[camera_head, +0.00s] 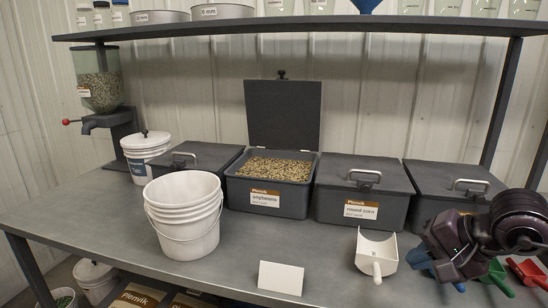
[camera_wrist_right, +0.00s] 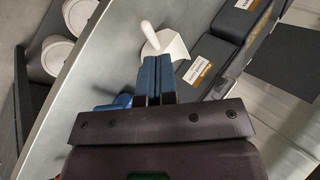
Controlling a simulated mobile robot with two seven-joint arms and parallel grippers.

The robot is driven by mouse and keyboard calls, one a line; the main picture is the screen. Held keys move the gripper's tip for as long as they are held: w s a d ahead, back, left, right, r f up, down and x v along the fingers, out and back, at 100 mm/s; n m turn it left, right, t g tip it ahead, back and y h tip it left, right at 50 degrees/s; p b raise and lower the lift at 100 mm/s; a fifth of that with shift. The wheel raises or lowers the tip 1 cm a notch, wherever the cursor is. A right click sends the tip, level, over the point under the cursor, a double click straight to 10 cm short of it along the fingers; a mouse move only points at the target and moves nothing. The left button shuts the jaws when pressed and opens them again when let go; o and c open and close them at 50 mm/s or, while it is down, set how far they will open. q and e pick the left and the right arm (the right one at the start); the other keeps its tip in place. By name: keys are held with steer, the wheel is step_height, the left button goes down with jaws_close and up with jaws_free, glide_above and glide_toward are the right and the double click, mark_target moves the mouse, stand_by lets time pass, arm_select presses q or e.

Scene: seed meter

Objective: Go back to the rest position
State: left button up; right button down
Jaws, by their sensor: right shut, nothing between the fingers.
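My right gripper (camera_wrist_right: 156,79) shows in the right wrist view with its two blue fingers pressed together and nothing between them. In the head view my dark right wrist (camera_head: 452,245) is at the right front, above the scoops. The white scoop (camera_head: 376,252) lies on the bench to its left, and it also shows beyond the fingertips in the right wrist view (camera_wrist_right: 172,46). A blue scoop (camera_head: 417,258) is partly hidden under the gripper. My left gripper is in neither view.
The grey bench (camera_head: 330,236) holds lidded bins, an open bin of soybeans (camera_head: 270,168), stacked white buckets (camera_head: 184,215) and a blank card (camera_head: 281,278). Green (camera_head: 497,276) and red (camera_head: 528,271) scoops lie at right. A shelf (camera_head: 300,24) spans above.

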steer(key=s+a+f+m+t+y+p, duration=0.1)
steer(key=s+a+f+m+y, duration=0.15)
steer(key=a+m+y, duration=0.4)
steer(key=s+a+f+m+y+p, duration=0.1)
steer(key=s+a+f+m+y, duration=0.2)
steer(key=m, duration=0.7)
steer(key=s+d+f+m+t+h+p, duration=0.1)
steer(key=s+d+f+m+t+h, duration=0.3)
steer(key=m, duration=1.1)
steer(key=s+d+f+m+t+h+p, duration=0.15)
steer(key=d+f+m+t+h, duration=0.45)
steer(key=m, duration=0.9)
steer(key=s+d+f+m+g+h, duration=0.1)
steer(key=s+f+m+g+h, duration=0.4)
steer(key=s+f+m, duration=0.9)
steer(key=shift+d+f+m+g, duration=0.4)
steer(key=shift+f+m+g, duration=0.1)
steer(key=shift+m, duration=0.65)
steer(key=c, duration=1.8)
jaws_free()
steer(key=shift+r+h, duration=0.1)
steer(key=shift+h, duration=0.15)
